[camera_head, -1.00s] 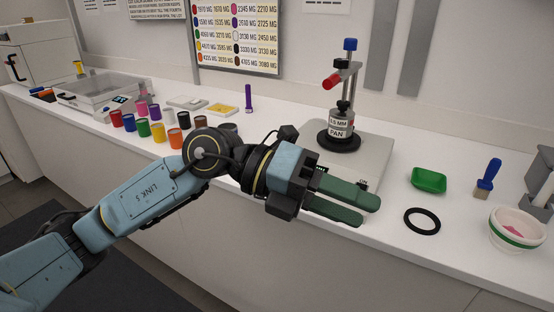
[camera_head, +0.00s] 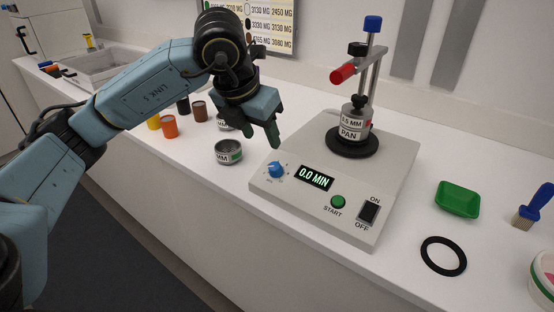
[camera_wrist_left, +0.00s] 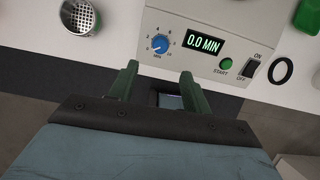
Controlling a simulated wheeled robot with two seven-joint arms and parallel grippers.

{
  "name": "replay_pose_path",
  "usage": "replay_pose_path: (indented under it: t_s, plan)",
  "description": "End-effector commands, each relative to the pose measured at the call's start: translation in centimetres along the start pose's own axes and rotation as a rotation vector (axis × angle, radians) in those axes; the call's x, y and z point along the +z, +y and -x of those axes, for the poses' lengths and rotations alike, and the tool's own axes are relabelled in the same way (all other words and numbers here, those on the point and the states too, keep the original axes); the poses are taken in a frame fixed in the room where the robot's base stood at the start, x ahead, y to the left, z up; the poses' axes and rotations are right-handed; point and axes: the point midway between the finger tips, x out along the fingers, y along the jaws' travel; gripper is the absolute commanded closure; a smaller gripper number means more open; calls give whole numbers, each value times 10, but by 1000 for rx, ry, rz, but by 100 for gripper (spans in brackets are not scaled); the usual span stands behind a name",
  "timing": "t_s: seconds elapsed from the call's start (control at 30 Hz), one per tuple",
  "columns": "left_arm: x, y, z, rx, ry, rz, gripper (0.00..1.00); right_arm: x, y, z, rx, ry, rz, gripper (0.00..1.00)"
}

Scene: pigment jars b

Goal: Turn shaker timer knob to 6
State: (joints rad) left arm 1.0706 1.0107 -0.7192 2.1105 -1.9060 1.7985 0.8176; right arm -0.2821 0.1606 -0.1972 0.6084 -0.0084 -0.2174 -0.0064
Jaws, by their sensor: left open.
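The shaker (camera_head: 395,160) is a light grey box on the counter with a sieve stack labelled PAN (camera_head: 352,128) on top. Its blue timer knob (camera_head: 275,170) is on the left of the front panel. The display (camera_head: 314,177) reads 0.0 MIN. In the left wrist view the knob (camera_wrist_left: 160,44) sits on a dial with printed numbers, its white mark toward the lower left near 0. My right gripper is not seen.
A green START button (camera_head: 338,202) and an ON/OFF switch (camera_head: 369,212) are right of the display. A sieve cup (camera_head: 228,152) stands left of the shaker. A green tray (camera_head: 458,199) and black ring (camera_head: 443,256) lie to the right. Pigment jars (camera_head: 169,127) stand at left.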

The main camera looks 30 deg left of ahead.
Motion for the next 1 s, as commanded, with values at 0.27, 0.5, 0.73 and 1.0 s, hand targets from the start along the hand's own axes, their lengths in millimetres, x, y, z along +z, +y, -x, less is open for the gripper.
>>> replay_pose_path:
  t_s: [0.27, 0.5, 0.73, 1.0]
  plan:
    - [-2, -1, -63, -2, 4, -2, 51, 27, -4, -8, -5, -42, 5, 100]
    - [-1, -1, -98, -3, 1, -2, 51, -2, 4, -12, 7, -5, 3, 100]
    - [0, -2, -109, -3, 0, -3, 51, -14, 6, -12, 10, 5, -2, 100]
    - [0, -1, -109, -3, 0, -3, 58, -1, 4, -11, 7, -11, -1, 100]
